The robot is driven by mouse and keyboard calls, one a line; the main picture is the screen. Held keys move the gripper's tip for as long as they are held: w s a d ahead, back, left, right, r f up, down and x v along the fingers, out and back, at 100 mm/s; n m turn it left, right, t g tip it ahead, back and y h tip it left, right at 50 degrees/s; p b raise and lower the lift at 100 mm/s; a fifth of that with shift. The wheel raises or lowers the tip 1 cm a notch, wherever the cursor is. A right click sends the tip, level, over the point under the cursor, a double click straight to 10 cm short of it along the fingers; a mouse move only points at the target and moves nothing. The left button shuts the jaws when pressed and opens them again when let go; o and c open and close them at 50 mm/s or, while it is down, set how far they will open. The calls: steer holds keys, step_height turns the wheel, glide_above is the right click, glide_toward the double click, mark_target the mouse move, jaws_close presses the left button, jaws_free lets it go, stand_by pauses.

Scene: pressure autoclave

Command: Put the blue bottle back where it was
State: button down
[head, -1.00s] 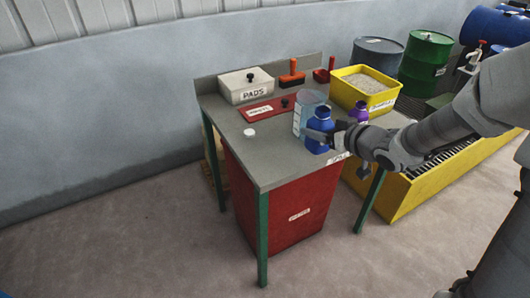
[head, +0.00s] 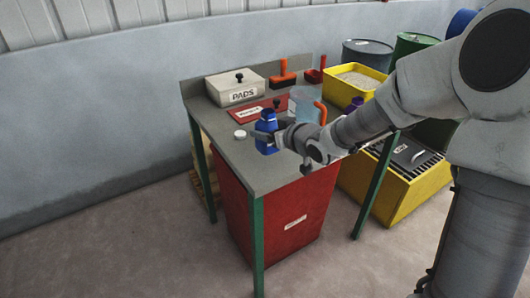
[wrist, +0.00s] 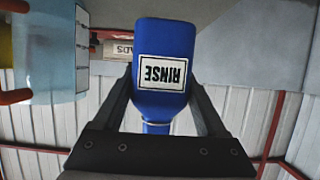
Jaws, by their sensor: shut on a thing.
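The blue bottle (head: 266,143) is upright over the grey table, near its front left part. My gripper (head: 279,138) reaches it from the right and is shut on it. In the wrist view the blue bottle (wrist: 165,40) stands between the two fingers of my gripper (wrist: 165,95) and shows a white RINSE label, upside down like the rest of that picture. I cannot tell whether its base touches the tabletop. A white round disc (head: 240,134) lies on the table just left of the bottle.
A clear jug (head: 303,103) with an orange handle stands behind and right of the bottle. A red plate (head: 258,110), the white PADS box (head: 236,88), a purple bottle (head: 355,103) and a yellow bin (head: 354,92) are farther back. The table's front left is bare.

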steer(key=shift+w+a+f, duration=0.15)
steer(key=shift+a+f, duration=0.2)
steer(key=shift+a, duration=0.1)
steer(key=shift+f+b, duration=1.1)
steer(key=shift+f, duration=0.75)
steer(key=shift+f, duration=0.2)
jaws_free()
steer(key=shift+r, duration=0.25)
steer(key=shift+s+d+r, duration=0.15)
steer(key=shift+s+d, duration=0.1)
steer(key=p+v, duration=0.4)
steer(key=v, duration=0.7)
